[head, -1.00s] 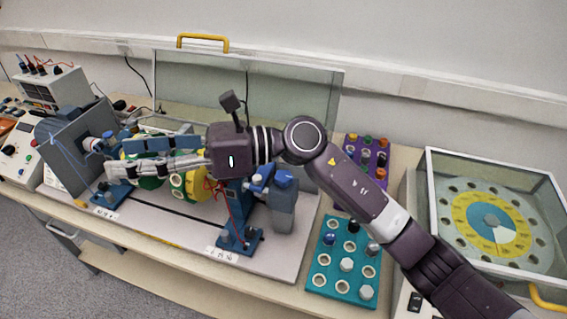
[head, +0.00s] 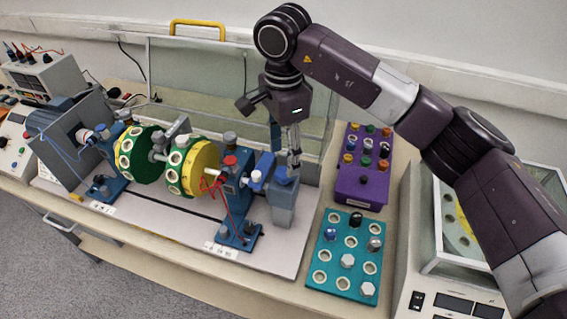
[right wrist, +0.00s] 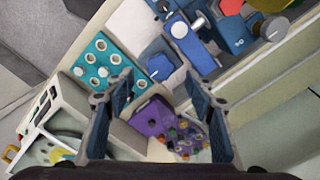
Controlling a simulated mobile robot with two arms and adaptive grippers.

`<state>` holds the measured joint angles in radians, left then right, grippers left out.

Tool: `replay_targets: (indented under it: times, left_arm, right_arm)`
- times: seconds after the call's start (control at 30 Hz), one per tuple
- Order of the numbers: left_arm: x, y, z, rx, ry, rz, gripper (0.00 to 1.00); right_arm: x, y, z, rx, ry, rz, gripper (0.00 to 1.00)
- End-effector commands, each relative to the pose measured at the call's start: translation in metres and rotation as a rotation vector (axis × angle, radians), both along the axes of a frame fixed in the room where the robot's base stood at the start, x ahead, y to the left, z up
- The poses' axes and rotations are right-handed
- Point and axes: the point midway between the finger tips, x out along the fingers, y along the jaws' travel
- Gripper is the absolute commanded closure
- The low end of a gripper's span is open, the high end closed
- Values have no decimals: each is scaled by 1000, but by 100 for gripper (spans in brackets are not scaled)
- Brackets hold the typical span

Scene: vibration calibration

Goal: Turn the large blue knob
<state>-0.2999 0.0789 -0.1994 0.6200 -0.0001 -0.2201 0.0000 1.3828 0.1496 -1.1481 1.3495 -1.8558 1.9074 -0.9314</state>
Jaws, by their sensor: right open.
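The large blue knob (head: 283,177) sits on top of a grey-blue block at the right end of the test rig. It also shows in the right wrist view (right wrist: 160,68), beyond and between the fingertips. My right gripper (head: 294,160) points down just above and behind the knob in the head view, and its fingers partly overlap that area. In the right wrist view the gripper (right wrist: 160,88) is open, with nothing between its two spread fingers. The knob appears apart from the fingers. My left gripper is not in view.
A teal tray (head: 328,267) with knobs and bolts lies right of the rig. A purple tray (head: 361,190) stands behind it. Clear panels (head: 190,75) rise behind the rig. Yellow-green discs (head: 205,160) and a red cable are left of the knob. A glass-covered device is at far right.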

Motion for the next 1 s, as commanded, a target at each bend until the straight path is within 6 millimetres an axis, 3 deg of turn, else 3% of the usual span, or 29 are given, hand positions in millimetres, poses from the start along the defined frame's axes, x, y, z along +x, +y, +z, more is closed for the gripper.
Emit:
replay_targets:
  times: [0.3, 0.67, 1.0]
  left_arm:
    - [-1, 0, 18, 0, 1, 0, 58]
    - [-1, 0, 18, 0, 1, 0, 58]
    - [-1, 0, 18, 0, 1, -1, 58]
  right_arm:
    - [-1, 0, -41, 2, 3, 0, 50]
    - [0, 1, -48, 3, 0, 0, 51]
    - [0, 1, -48, 3, 0, 0, 89]
